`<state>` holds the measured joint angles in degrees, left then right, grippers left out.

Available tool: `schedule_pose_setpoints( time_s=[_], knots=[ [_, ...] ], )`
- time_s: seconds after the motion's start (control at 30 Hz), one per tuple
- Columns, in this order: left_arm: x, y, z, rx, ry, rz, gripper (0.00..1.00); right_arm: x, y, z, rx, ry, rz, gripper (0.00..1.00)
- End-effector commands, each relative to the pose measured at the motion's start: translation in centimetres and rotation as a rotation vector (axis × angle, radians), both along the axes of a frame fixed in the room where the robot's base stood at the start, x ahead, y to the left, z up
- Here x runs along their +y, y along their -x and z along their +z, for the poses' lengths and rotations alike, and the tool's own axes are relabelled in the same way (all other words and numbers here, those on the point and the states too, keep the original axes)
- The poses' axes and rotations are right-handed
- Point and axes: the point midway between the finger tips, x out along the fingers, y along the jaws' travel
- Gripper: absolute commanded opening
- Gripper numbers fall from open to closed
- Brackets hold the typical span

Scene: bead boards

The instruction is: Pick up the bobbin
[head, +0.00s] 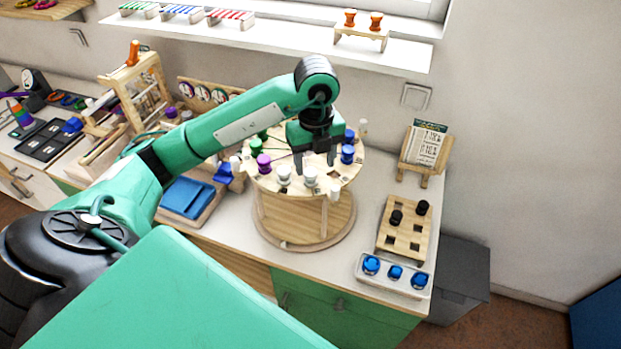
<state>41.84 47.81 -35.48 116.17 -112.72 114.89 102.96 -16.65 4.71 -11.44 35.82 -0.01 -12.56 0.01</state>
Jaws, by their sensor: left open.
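A round wooden stand (305,215) on the counter carries several bobbins around its top. Two white bobbins, one at the front (310,177) and one beside it (284,175), stand near its front edge. A purple bobbin (263,163) and a green bobbin (256,147) are at the left, and a blue bobbin (347,154) is at the right. My left gripper (315,161) points down over the stand's top, open, just behind the front white bobbin. I cannot tell whether it touches any bobbin, and it hides part of the top. My right gripper is out of view.
Right of the stand are a wooden board with square holes and black bobbins (406,231), a tray of blue bobbins (395,273) and a card on an easel (426,145). A blue mat (187,198) lies left. A shelf (270,42) runs behind.

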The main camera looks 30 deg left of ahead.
Motion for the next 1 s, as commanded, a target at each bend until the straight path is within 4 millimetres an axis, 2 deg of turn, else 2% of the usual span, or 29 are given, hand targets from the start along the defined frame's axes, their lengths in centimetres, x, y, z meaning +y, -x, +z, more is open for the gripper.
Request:
schedule_pose_setpoints(
  time_s=[0.23,0.4,0.6,0.87,1.0],
  knots=[
    [0.6,0.0,-1.1,0.004,-0.001,0.003,0.56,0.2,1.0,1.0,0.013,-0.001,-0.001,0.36],
    [1.5,-0.2,-3.0,0.005,-0.001,0.002,0.56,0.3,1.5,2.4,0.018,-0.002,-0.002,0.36],
    [1.4,-0.2,-5.2,0.000,0.000,0.000,0.56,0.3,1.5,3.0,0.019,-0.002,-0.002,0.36],
    [1.4,-0.3,-5.4,-0.001,0.000,0.000,0.56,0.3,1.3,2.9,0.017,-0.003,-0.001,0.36],
    [1.4,-0.3,-5.4,-0.001,-0.001,0.000,0.28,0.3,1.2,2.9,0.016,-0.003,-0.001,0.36]
  ],
)
